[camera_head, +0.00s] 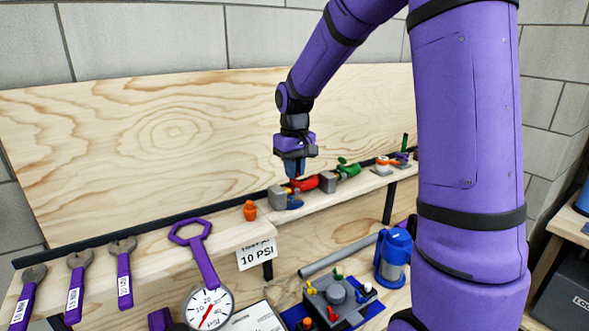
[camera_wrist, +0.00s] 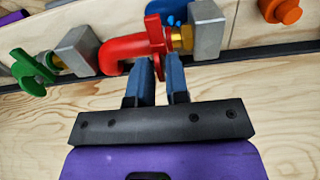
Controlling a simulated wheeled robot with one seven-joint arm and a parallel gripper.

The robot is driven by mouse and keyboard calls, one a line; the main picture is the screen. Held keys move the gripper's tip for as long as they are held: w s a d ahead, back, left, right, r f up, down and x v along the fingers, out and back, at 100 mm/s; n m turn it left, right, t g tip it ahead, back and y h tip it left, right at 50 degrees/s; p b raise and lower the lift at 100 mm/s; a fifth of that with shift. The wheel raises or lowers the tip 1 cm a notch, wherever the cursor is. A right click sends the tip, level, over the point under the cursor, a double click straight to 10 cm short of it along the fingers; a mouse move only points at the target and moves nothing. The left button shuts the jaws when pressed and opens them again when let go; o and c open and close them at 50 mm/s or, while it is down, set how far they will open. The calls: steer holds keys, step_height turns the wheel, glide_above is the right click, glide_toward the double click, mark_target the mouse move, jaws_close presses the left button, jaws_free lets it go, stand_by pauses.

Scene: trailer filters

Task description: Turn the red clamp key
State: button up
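The red clamp (camera_head: 307,184) lies on the narrow wooden shelf among grey blocks. In the wrist view the red clamp (camera_wrist: 125,47) has a curved body and an upright flat red key (camera_wrist: 154,32) beside a brass fitting. My gripper (camera_head: 294,172) is over the shelf, pointing down at the clamp. In the wrist view my gripper's blue fingers (camera_wrist: 160,66) are apart, one on each side of the lower end of the red key. Whether they touch it I cannot tell. The fingertips partly hide the key's end.
A green valve-like part (camera_head: 347,169) and grey blocks sit close beside the clamp; the green part also shows in the wrist view (camera_wrist: 35,72). An orange knob (camera_head: 250,211) stands to the left. The plywood backboard (camera_head: 160,130) rises right behind the shelf.

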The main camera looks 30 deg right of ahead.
steer(key=shift+o, duration=1.1)
step_height(320, 180, up, 11)
steer(key=shift+f, duration=0.1)
steer(key=s+a+t, duration=0.2)
steer(key=s+a, duration=0.1)
steer(key=s, duration=1.1)
steer(key=s+a+r+t, duration=0.1)
steer(key=s+a+t, duration=0.2)
steer(key=s, duration=1)
steer(key=shift+s+a, duration=0.35)
steer(key=shift+a, duration=0.4)
